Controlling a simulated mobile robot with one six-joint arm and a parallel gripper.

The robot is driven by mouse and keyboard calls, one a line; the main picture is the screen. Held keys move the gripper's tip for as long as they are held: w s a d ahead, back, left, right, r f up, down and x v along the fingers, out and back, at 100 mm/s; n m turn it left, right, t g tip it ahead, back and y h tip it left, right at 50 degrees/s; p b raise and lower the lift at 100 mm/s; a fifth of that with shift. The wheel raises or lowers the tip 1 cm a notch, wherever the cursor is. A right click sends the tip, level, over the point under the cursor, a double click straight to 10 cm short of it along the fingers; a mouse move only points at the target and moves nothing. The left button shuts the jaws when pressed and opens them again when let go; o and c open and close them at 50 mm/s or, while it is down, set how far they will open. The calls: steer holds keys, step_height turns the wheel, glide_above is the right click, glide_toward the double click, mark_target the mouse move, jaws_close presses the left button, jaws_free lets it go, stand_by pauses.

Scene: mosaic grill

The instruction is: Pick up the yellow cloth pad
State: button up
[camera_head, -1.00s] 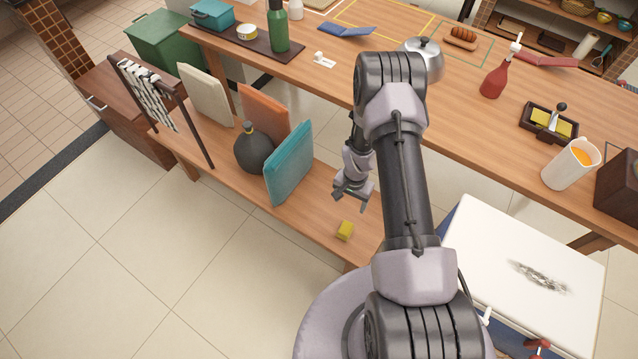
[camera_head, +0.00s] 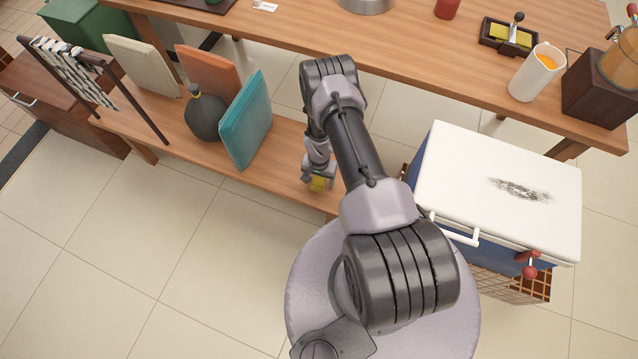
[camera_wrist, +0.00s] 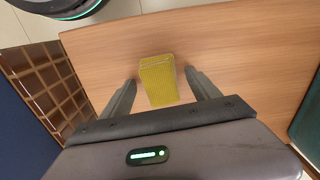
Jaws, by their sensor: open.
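The yellow cloth pad (camera_wrist: 158,80) lies on the lower wooden shelf (camera_wrist: 225,42). In the wrist view it sits between the two fingers of my gripper (camera_wrist: 160,82), with a gap on each side. The fingers are open and do not appear to touch it. In the head view my gripper (camera_head: 319,180) is low over the shelf, and the yellow pad (camera_head: 318,184) shows partly behind it.
On the same shelf, left of my gripper, stand a teal cushion (camera_head: 246,122), a dark round bottle (camera_head: 205,118) and an orange cushion (camera_head: 208,72). A white-lidded cooler (camera_head: 485,165) stands to the right. The long table (camera_head: 430,60) lies behind my arm.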

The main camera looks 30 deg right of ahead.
mark_target(321, 181)
steer(key=shift+r, duration=0.15)
steer(key=shift+c, duration=0.4)
steer(key=c, duration=1.3)
steer(key=shift+r+p, duration=0.4)
steer(key=shift+r, duration=0.05)
steer(key=shift+c, duration=0.2)
steer(key=r+p, duration=0.1)
steer(key=s+r+p, duration=0.1)
steer(key=r, duration=0.1)
steer(key=s+p, duration=0.1)
steer(key=s, duration=0.4)
steer(key=s+p, duration=0.2)
steer(key=s, duration=0.3)
steer(key=s+d+r+p, duration=0.1)
steer(key=s, duration=0.4)
steer(key=shift+d, duration=0.1)
